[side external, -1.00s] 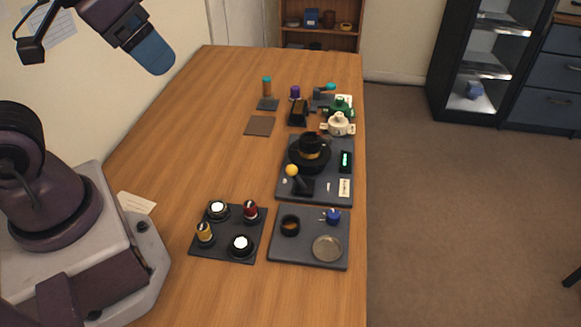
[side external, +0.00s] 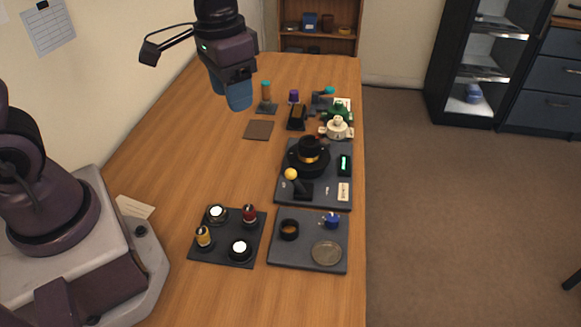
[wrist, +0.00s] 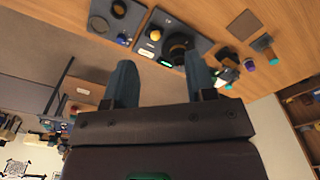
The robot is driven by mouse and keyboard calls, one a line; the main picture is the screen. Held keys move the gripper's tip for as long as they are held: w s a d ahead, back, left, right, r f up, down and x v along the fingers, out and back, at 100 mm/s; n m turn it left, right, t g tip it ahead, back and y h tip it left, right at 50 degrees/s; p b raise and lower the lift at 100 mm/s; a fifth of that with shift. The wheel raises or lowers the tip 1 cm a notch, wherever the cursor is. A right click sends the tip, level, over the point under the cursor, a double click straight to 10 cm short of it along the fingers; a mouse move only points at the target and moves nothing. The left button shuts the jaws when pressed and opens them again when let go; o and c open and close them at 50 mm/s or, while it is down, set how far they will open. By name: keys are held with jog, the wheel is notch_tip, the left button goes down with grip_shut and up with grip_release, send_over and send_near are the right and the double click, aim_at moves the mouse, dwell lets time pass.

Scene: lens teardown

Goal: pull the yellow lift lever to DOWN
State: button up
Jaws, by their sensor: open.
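The yellow lift lever's round knob (side external: 291,174) stands at the left side of a dark station plate (side external: 315,201), on a short black arm. A black stepped round part (side external: 310,157) sits just behind the knob on the same plate. My gripper (side external: 238,96) hangs high over the table, behind and to the left of the lever and well apart from it. In the wrist view my gripper's two blue fingers (wrist: 161,82) are spread with nothing between them. I cannot read any DOWN mark at the lever.
A small green display (side external: 345,163) is on the station plate's right. In front are a plate with several knobs (side external: 227,249) and a tray with a ring and glass disc (side external: 308,263). Behind stand upright tools (side external: 266,92) and a brown pad (side external: 258,130). The left tabletop is clear.

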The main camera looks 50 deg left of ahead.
jog(key=g, duration=0.1)
send_over(291, 169)
jog(key=s+a, duration=0.2)
jog(key=s, duration=0.1)
notch_tip(291, 169, down, 7)
jog(key=w+m, duration=0.1)
jog(key=w, duration=0.2)
jog(key=shift+h, duration=0.4)
jog(key=f, duration=0.4)
jog(key=d+f, duration=0.1)
jog(key=f, duration=0.3)
jog(key=d+f, duration=0.1)
jog(key=f, duration=0.3)
jog(key=shift+f, duration=0.35)
jog(key=shift+c, duration=0.5)
grip_shut()
